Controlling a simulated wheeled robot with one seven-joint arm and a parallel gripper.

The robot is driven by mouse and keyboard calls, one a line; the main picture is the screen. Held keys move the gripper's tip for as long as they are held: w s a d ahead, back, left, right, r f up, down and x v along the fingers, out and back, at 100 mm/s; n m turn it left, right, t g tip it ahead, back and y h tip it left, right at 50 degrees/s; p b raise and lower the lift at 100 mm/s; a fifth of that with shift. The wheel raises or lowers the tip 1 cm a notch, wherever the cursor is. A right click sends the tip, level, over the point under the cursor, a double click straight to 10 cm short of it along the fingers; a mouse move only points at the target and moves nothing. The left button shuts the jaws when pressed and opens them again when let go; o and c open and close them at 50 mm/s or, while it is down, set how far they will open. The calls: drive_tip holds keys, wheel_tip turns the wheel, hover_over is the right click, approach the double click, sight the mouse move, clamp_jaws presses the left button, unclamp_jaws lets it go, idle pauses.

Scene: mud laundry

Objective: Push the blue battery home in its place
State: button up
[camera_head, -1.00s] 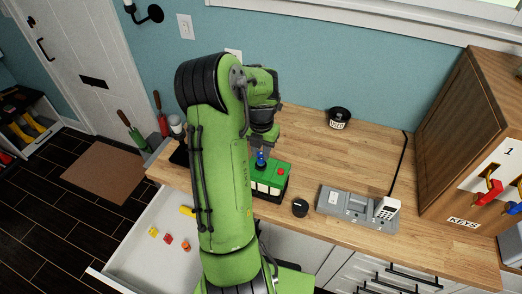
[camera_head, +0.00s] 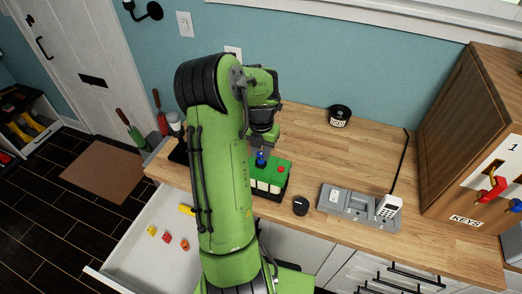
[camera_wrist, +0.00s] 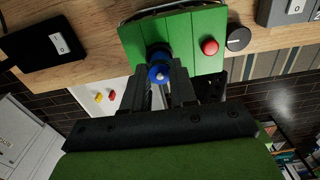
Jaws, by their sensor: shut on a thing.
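The blue battery (camera_head: 261,158) is a small blue cylinder at the left part of a green-topped box (camera_head: 284,165) with pale cells on its front. A red round knob (camera_head: 281,169) is on the same top. In the wrist view my gripper (camera_wrist: 160,88) is shut on the blue battery (camera_wrist: 160,72), whose round end faces the camera over the green top (camera_wrist: 190,25). The battery's lower end and its place are hidden, so I cannot tell how deep it sits. In the head view my arm partly hides the gripper.
A black tub (camera_head: 339,116) is behind. An open white drawer (camera_head: 135,245) holds several small coloured pieces. A wooden key cabinet (camera_head: 470,150) stands at the right. The back middle counter is clear.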

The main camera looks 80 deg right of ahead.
drive_tip(key=shift+f+b, duration=1.05)
drive_tip(key=shift+b, duration=0.65)
idle(2.9)
drive_tip(key=o, duration=0.9)
drive_tip(key=c, duration=0.4)
drive_tip(key=shift+r+p, duration=2.75)
drive_tip(key=shift+r, duration=1.4)
drive_tip(key=shift+f, duration=0.1)
